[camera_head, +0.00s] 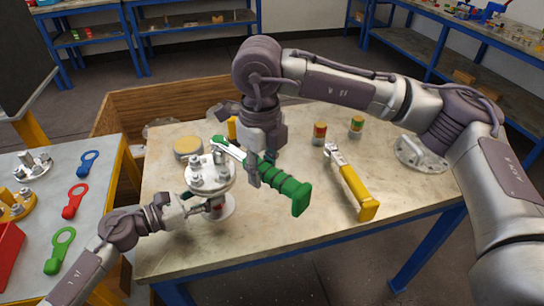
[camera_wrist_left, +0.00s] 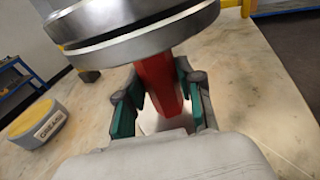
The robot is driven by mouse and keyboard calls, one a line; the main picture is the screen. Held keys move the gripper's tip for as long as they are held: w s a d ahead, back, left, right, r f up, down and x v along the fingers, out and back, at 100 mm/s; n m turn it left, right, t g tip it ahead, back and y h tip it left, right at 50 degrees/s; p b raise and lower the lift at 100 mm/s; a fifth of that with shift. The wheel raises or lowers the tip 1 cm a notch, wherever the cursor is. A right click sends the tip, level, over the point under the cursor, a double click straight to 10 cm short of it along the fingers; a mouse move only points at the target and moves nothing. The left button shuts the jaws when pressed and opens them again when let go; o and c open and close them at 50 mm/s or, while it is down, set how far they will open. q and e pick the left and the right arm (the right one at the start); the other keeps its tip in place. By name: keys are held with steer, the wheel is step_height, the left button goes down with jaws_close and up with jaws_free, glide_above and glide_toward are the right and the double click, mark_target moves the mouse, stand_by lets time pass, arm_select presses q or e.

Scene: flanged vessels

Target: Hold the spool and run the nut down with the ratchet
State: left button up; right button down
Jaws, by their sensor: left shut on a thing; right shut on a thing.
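The spool (camera_head: 211,171) stands upright near the table's left edge, with bolts and nuts on its pale top flange. My left gripper (camera_head: 208,203) is shut on the spool below this flange; in the left wrist view its green-padded fingers (camera_wrist_left: 162,90) close around the red neck (camera_wrist_left: 163,72). My right gripper (camera_head: 257,172) is shut on the ratchet (camera_head: 285,188) with the green handle.
A yellow-handled ratchet (camera_head: 354,188) lies to the right. A grease tin (camera_head: 187,147) and two small cans (camera_head: 319,133) (camera_head: 356,127) stand farther back. A metal flange (camera_head: 418,154) lies at the right. Coloured ring wrenches (camera_head: 74,200) lie on the left bench. The table's front middle is clear.

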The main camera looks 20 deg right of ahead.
arm_select(q)
steer(key=shift+a, duration=0.1)
arm_select(e)
steer(key=s+a+r+m, duration=0.1)
steer(key=a+r+m, duration=0.3)
steer(key=r, duration=0.1)
steer(key=shift+s, duration=0.35)
stand_by(0.6)
arm_select(q)
steer(key=o, duration=1.1)
